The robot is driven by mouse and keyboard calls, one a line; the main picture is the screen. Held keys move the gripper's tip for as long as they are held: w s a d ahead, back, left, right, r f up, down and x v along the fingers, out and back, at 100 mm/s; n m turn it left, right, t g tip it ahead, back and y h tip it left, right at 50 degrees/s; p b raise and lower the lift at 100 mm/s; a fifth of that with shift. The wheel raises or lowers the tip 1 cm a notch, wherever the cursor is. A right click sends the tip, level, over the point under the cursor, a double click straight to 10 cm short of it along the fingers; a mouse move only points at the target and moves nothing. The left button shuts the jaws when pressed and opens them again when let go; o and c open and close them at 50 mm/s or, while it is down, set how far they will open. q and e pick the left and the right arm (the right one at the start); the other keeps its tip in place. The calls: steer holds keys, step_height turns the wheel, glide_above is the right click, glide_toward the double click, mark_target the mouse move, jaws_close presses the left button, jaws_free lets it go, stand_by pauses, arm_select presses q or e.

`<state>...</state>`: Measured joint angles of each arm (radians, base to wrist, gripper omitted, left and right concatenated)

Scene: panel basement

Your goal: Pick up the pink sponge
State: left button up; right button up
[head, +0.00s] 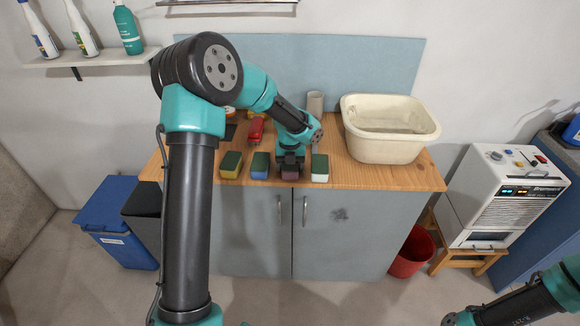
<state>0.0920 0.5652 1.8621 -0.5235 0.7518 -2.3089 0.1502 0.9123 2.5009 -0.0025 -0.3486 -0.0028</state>
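The pink sponge (290,175) stands near the front edge of the wooden counter, in a row with other sponges. It looks dull pink at the front, and its top is hidden by my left gripper. My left gripper (290,162) points down right over it. The fingers are small and dark here, so I cannot tell whether they are apart or closed on the sponge. Part of my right arm shows at the lower right, and its gripper is not in view.
A yellow sponge (231,165) and a blue sponge (260,166) stand to the left, a white sponge (320,168) close to the right. A cream basin (390,150) stands at the right, a beige cup (315,103) at the back. A red object (256,129) lies behind.

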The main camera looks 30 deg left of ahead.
arm_select(q)
steer(key=c, duration=0.5)
steer(key=shift+r, duration=1.85)
steer(key=s+d+r, duration=0.1)
steer(key=s+d, duration=0.7)
steer(key=s, duration=0.5)
steer(key=shift+s+d+r, duration=0.15)
steer(key=shift+s, duration=0.15)
steer(key=shift+w, duration=0.1)
